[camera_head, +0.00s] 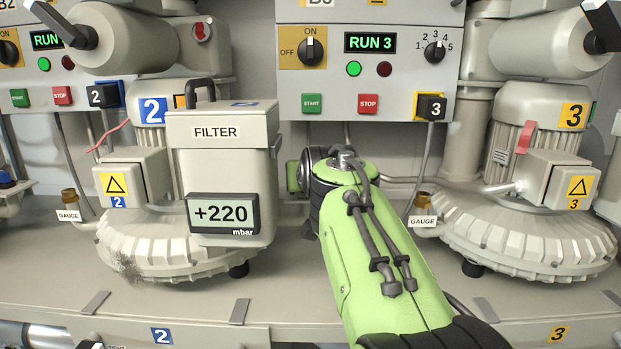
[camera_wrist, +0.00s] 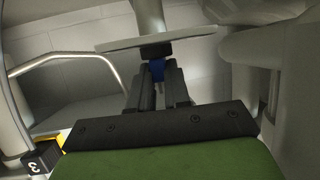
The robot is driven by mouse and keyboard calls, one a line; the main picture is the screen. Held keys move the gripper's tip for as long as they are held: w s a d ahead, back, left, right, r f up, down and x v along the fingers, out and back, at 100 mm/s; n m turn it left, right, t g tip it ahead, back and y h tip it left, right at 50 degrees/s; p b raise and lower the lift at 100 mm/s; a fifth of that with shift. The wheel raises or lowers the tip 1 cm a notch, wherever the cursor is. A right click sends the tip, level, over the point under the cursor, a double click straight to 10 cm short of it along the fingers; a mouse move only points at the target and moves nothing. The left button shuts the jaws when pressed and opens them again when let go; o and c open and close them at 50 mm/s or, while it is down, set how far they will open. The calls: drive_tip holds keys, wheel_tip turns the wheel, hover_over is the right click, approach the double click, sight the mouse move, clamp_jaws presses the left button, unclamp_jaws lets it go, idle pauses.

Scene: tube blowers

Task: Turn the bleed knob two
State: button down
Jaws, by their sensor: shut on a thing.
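In the wrist view, my gripper (camera_wrist: 158,82) has its two dark fingers closed around a small blue part (camera_wrist: 157,66), which I take for bleed knob two. Only a little of the blue shows between the fingers. A flat pale plate (camera_wrist: 185,39) and a dark block lie just beyond the fingertips. In the head view, the fingers and the knob are hidden; my green arm reaches in behind the grey filter box (camera_head: 222,158). A display (camera_head: 222,213) on the filter box reads +220 mbar. Blower two (camera_head: 150,245) stands partly behind the box.
Blower three (camera_head: 530,225) stands at the right. The control panel (camera_head: 370,80) shows RUN 3, with a black plug (camera_head: 431,107) marked 3 below. In the wrist view, a bent pipe (camera_wrist: 70,58) runs at the left and a wide grey pipe (camera_wrist: 285,40) is close at the right.

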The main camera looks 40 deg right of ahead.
drive_tip(key=shift+f, duration=0.3)
drive_tip(key=c, duration=1.1)
unclamp_jaws()
drive_tip(key=shift+s+d, duration=0.1)
drive_tip(key=v, duration=1.6)
drive_tip(key=shift+r+b, duration=0.3)
drive_tip(key=shift+b, duration=0.1)
